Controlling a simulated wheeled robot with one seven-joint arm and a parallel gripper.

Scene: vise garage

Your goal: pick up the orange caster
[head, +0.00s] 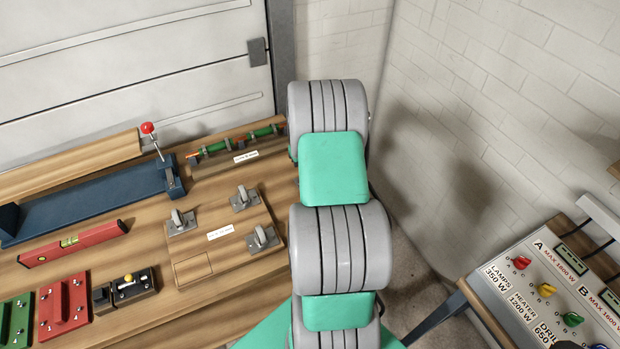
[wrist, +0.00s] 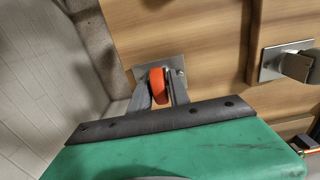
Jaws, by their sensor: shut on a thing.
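The orange caster (wrist: 157,84) shows in the wrist view, with an orange wheel and a grey metal plate (wrist: 172,73). My gripper (wrist: 160,94) is shut on it, one finger on each side of the wheel. The plate lies over or on the wood near its edge; I cannot tell whether it touches. In the head view my arm hides the gripper and the orange caster.
A wooden board (head: 240,268) on the bench carries grey casters (head: 182,220); one grey caster (wrist: 287,62) shows at right in the wrist view. A blue vise (head: 95,200) and a red level (head: 75,242) lie left. A brick wall (head: 480,110) and control panel (head: 550,285) stand right.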

